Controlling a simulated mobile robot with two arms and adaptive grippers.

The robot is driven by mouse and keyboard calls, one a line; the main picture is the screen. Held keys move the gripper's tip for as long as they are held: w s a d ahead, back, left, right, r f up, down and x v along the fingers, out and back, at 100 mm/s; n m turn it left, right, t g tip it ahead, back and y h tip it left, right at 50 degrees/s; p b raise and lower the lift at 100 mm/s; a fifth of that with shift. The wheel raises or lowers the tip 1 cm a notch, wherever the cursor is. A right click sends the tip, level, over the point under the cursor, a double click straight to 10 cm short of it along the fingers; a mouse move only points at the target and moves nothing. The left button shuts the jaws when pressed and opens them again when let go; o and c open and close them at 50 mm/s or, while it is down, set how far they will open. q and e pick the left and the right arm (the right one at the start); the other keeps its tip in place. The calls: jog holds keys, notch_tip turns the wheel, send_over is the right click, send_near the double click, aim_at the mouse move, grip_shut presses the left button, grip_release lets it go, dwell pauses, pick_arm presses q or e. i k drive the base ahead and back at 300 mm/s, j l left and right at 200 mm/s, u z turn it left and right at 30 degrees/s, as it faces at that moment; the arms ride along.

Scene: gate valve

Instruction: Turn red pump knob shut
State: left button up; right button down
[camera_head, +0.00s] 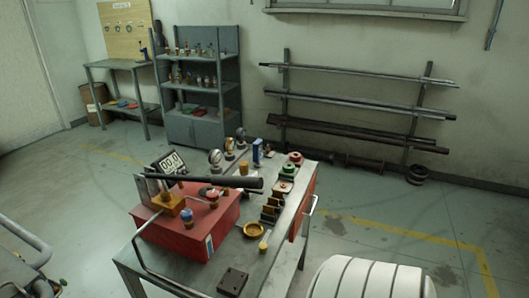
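The red pump (225,219) is a red box on the left part of a metal workbench (288,228). A long black lever (225,182) lies across above it, next to an orange-brown block (169,202) on its top. A small round red knob-like part (212,191) shows on top, partly hidden under the lever; a small blue-topped fitting (187,214) is near the front edge. They are too small to tell whether the knob is open or shut. A digital display reading about 00.0 (172,161) stands behind the pump. Neither gripper is in view.
The bench also holds gauges (215,157), red and green round parts (289,169), a yellow dish (253,230) and a dark block (232,281). A white ribbed object (370,279) is at lower right. Shelves (203,90) and a pipe rack (360,105) stand behind.

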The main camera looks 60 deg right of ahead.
aim_at(213, 195)
jog(key=z, duration=1.5)
